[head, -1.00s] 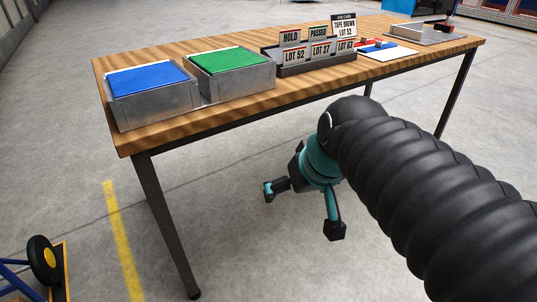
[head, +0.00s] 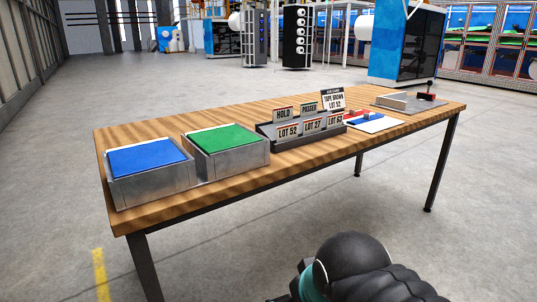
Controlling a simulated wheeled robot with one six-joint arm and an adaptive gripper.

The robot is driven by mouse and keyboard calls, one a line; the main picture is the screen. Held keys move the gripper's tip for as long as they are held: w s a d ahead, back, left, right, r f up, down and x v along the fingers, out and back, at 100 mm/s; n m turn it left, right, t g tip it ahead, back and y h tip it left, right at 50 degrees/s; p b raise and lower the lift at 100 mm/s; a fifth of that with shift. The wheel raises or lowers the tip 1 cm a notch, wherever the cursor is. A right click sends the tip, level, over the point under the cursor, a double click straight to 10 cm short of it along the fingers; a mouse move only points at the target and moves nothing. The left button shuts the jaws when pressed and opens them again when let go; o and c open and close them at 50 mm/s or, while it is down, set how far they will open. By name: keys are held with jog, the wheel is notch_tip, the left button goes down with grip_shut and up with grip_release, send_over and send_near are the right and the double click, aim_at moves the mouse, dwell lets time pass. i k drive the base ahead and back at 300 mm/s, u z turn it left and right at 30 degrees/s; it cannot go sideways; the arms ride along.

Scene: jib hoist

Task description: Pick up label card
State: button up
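Several label cards stand in a dark stepped rack (head: 290,144) on the wooden table. In the front row are a card reading LOT 52 (head: 288,131), a card reading LOT 27 (head: 313,125) and a card reading LOT 63 (head: 335,120). Behind them are a HOLD card (head: 283,115) and a PASSED card (head: 309,107). A taller card reading TAPE BROWN LOT 52 (head: 333,99) stands at the back right. My gripper is below the table's front edge, mostly cut off by the bottom of the head view. Its fingers are out of sight.
The wooden table (head: 130,190) has two metal trays at its left, with a blue pad (head: 147,160) and a green pad (head: 220,138). Right of the rack lie a white sheet (head: 376,124) with red and blue pieces and a grey plate with a red-topped item (head: 427,97). Floor in front is clear.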

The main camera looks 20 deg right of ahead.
aim_at(313, 125)
jog(key=k, duration=0.6)
jog(key=z, duration=0.75)
jog(key=i, duration=0.6)
jog(key=z, duration=0.6)
jog(key=i, duration=0.9)
jog(key=u, duration=0.35)
